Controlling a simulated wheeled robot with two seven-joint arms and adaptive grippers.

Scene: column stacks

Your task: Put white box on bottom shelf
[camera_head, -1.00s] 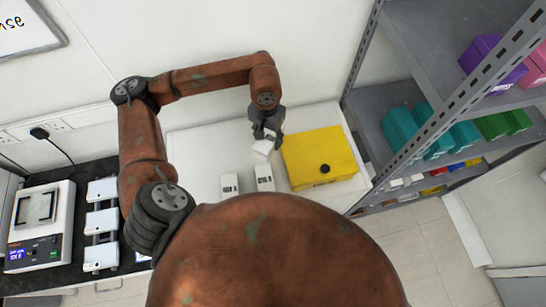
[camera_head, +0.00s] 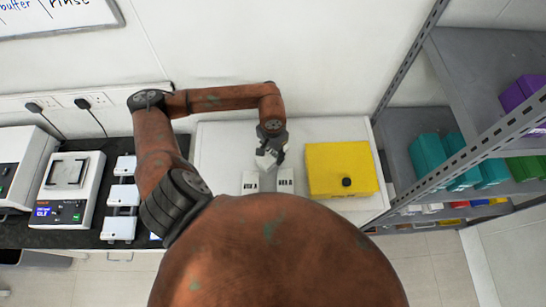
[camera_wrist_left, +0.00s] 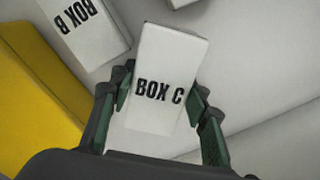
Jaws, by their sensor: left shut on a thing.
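A white box marked "BOX C" (camera_wrist_left: 160,92) is held between the fingers of my left gripper (camera_wrist_left: 160,110) in the left wrist view. In the head view my left gripper (camera_head: 270,150) points down over the white bench, and the held box (camera_head: 265,160) shows small and tilted beneath it. Two other white boxes (camera_head: 250,183) (camera_head: 286,181) stand on the bench just in front of it; one reading "BOX B" (camera_wrist_left: 85,25) shows in the wrist view. The grey shelf rack (camera_head: 395,120) stands at the right, its bottom shelf holding small coloured boxes (camera_head: 460,205). My right gripper is not in view.
A yellow case (camera_head: 340,165) with a black knob sits on the bench right of the gripper, between it and the rack. Teal boxes (camera_head: 428,153) fill part of the middle shelf. A rack post (camera_head: 470,150) slants across the front. Lab devices (camera_head: 68,187) stand left.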

